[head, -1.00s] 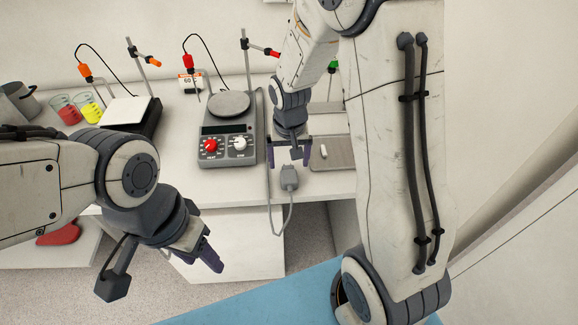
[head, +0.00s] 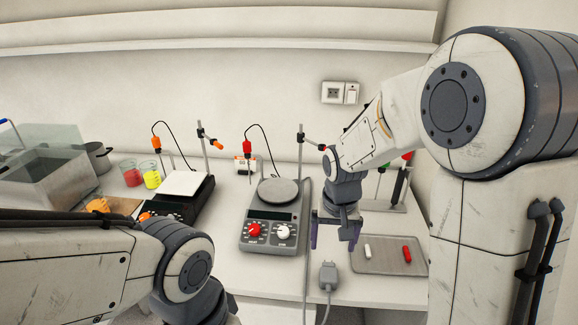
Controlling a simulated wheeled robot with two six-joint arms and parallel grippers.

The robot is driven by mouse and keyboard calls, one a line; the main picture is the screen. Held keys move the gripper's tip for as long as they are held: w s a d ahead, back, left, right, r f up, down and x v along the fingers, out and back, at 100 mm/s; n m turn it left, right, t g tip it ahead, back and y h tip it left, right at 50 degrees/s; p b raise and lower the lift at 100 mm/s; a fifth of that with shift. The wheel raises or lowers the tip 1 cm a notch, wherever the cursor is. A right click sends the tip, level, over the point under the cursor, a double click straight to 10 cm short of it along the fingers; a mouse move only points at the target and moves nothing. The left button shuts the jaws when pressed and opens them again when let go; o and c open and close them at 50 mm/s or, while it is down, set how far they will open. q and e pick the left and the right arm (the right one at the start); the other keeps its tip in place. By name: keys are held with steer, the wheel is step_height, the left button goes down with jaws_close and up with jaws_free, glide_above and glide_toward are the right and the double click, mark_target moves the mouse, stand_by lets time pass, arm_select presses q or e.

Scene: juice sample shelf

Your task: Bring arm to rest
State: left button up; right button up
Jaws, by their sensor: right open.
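My right gripper (head: 336,236) points down just right of the hotplate stirrer, above the bench. Its two purple fingers are apart with nothing between them. My left arm (head: 150,262) comes in from the left at the bottom of the view. Its gripper is cut off below the frame, so its fingers do not show. The hotplate stirrer (head: 270,236) has a round grey plate, a red knob and a white knob. A grey plug (head: 327,275) on a cable is at the bench's front edge, close below my right gripper.
A grey tray (head: 385,262) with a white piece (head: 367,251) and a red piece (head: 407,254) lies right of my right gripper. A white-topped device (head: 182,186), beakers of red (head: 132,176) and yellow liquid (head: 151,179) and a clear tank (head: 40,172) stand left. A wall socket (head: 340,92) is behind.

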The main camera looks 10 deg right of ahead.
steer(key=s+a+r+n, duration=0.1)
steer(key=s+a+n, duration=0.2)
steer(key=s, duration=0.4)
steer(key=s+a+r+n+g+y, duration=0.1)
steer(key=s+a+n, duration=0.3)
steer(key=s+a, duration=0.2)
steer(key=s+a+r+n, duration=0.1)
steer(key=s+a+n, duration=0.2)
steer(key=s, duration=0.6)
steer(key=shift+a+r, duration=0.3)
steer(key=shift+a, duration=0.35)
